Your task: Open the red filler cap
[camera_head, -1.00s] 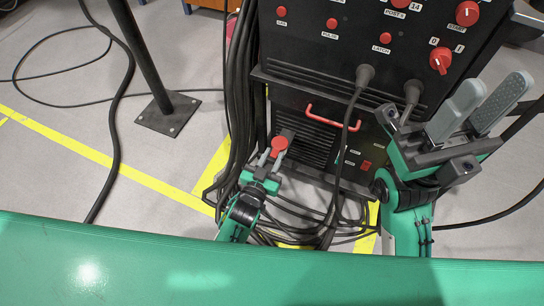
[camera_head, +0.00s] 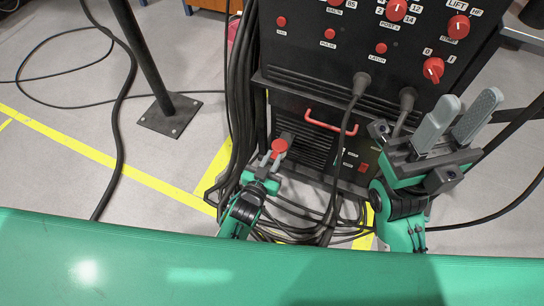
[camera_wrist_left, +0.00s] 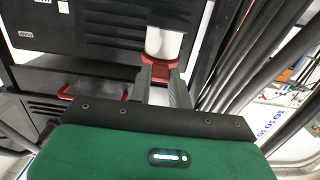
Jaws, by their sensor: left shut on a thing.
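The red filler cap (camera_head: 279,146) sits low on the left side of the dark machine (camera_head: 300,105). In the left wrist view the red cap (camera_wrist_left: 158,64) lies at the fingertips, with a pale cylindrical part (camera_wrist_left: 163,43) beyond it. My left gripper (camera_head: 271,158) is shut on the cap, one finger on each side; it also shows in the left wrist view (camera_wrist_left: 161,74). Whether the cap has turned cannot be told. My right gripper (camera_head: 470,100) is open and empty in front of the machine's right side, with its fingers pointing up and apart.
Black cables (camera_head: 238,110) hang along the machine's left side and pile up below it. A red handle (camera_head: 329,119) and red knobs (camera_head: 433,69) are on the machine front. A dark post (camera_head: 146,60) stands on a floor plate at left. Open floor lies between them.

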